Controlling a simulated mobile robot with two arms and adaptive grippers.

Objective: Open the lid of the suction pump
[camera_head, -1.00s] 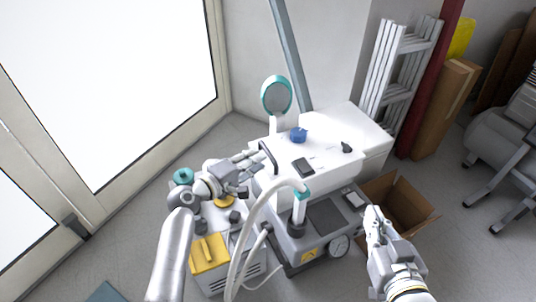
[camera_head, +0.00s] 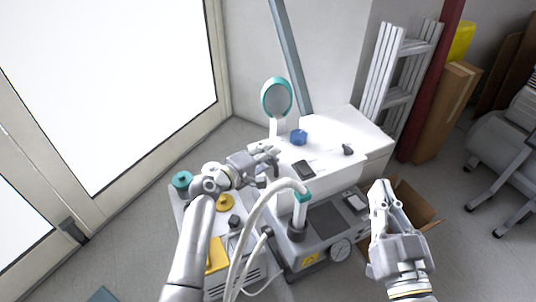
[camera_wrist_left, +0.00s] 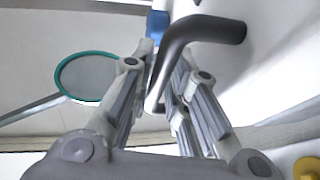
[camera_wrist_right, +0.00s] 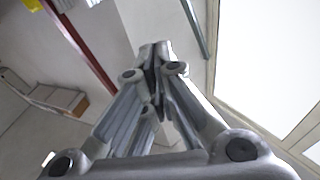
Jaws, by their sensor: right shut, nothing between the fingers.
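The suction pump is the grey and white unit in the middle of the head view, with a large white lid (camera_head: 325,165) that lies closed. A dark bent handle (camera_wrist_left: 205,29) sticks out from the white surface in the left wrist view. My left gripper (camera_head: 270,160) is at the lid's left edge, with its fingers (camera_wrist_left: 165,62) on either side of the handle bar.
A pale hose (camera_head: 250,222) arches in front of the pump. A round teal-rimmed mirror (camera_head: 277,97) stands behind the lid. A blue item (camera_head: 299,137) and dark items lie on top. An open cardboard box (camera_head: 415,205) is at the right, partly behind my right arm.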

